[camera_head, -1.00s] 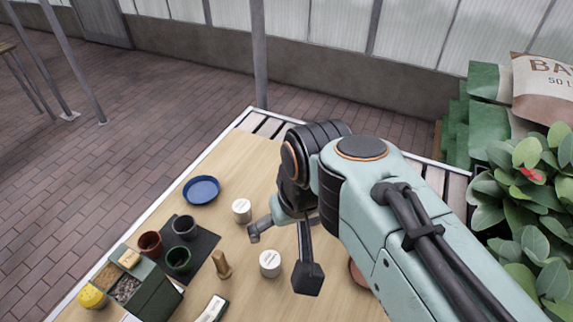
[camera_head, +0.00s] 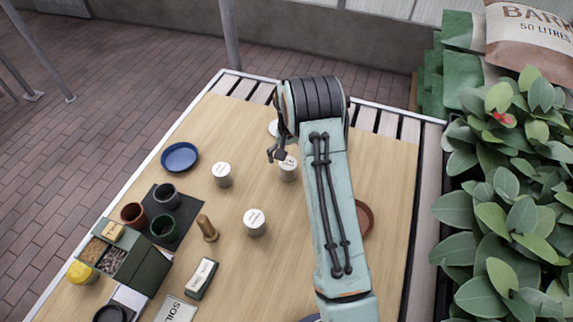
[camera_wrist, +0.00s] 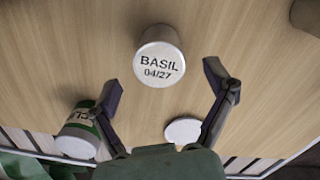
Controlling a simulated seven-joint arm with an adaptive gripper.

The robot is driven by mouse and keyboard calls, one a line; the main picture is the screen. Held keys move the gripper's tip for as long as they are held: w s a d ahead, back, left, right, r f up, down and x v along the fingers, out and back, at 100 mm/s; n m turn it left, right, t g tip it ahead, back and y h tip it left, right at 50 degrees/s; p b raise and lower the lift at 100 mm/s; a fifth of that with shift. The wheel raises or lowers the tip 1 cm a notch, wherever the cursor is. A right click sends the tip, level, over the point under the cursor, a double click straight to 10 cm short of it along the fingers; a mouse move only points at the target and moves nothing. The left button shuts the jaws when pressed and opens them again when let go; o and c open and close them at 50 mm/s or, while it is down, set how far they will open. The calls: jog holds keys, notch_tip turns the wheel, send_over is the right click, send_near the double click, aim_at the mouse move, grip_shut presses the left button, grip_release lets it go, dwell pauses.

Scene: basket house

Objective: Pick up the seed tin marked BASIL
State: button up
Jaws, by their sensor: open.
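The seed tin marked BASIL 04/27 (camera_wrist: 159,62) is in the upper middle of the wrist view, a white round tin with black lettering on its lid. It appears to be the white tin (camera_head: 288,170) beside my gripper (camera_head: 278,154) in the head view, where its lettering is too small to read. In the wrist view my gripper (camera_wrist: 162,85) is open and empty. Its two fingers are spread to either side, with the tin ahead of the gap between them. I see no contact.
Other white-lidded tins (camera_head: 221,174) (camera_head: 255,222) stand nearby. A can with a green label (camera_wrist: 78,132) and a white round lid (camera_wrist: 183,130) lie close to the fingers in the wrist view. A blue plate (camera_head: 180,157), dark pots (camera_head: 166,195) and a wooden peg (camera_head: 207,228) are to the left.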

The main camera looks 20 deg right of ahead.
aim_at(288, 162)
jog(key=shift+f, duration=2.3)
jog(key=c, duration=1.2)
jog(key=shift+c, duration=0.2)
